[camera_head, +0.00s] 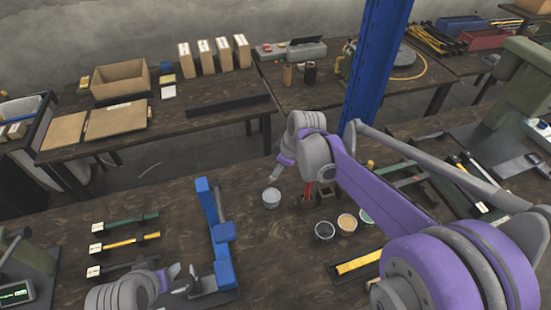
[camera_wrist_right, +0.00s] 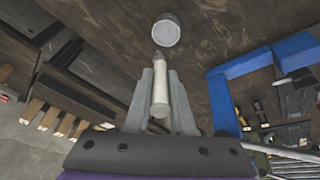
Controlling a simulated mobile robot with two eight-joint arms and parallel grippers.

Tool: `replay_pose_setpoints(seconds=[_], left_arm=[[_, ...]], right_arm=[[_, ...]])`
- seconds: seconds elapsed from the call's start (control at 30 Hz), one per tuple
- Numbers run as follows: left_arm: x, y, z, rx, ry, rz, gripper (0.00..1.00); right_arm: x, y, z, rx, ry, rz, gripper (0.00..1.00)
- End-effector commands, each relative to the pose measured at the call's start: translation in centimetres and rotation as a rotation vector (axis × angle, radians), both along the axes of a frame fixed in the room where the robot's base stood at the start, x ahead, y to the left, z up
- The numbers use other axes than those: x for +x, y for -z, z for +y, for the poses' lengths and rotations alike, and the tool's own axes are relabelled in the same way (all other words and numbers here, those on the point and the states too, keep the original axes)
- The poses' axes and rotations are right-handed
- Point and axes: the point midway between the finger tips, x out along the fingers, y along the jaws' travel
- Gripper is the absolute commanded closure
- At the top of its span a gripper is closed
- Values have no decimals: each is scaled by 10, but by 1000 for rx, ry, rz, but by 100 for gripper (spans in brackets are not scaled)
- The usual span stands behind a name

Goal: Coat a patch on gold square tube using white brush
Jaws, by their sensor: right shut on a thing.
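My right gripper (camera_wrist_right: 161,90) is shut on a white brush (camera_wrist_right: 159,94), whose tip points toward a grey-white cup (camera_wrist_right: 166,32). In the head view the right gripper (camera_head: 280,168) hangs just above and behind this cup (camera_head: 271,197); a gap shows between brush tip and cup. A yellow-gold bar (camera_head: 358,263) lies in a dark holder at the lower middle; another yellow bar (camera_head: 132,243) lies in the rack at left. I cannot tell which is the gold square tube. My left gripper (camera_head: 182,272) is low at left, beside a blue frame; its opening is unclear.
The blue frame (camera_head: 221,236) stands left of the cup. Open pots (camera_head: 347,222) sit to the right of it, beside a dark holder with a red item (camera_head: 307,191). A blue post (camera_head: 375,60) rises behind. Bare wood lies between the blue frame and the pots.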

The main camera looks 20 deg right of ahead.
Motion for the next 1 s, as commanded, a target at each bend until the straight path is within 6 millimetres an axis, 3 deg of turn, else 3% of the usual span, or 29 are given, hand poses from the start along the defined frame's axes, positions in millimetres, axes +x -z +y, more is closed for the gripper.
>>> replay_pose_setpoints(seconds=[0.6,1.0], left_arm=[[-20,40,0,0,0,38,31],[-21,41,0,0,0,39,31]], right_arm=[[-1,56,0,0,-1,3,100],[0,59,0,0,0,0,100]])
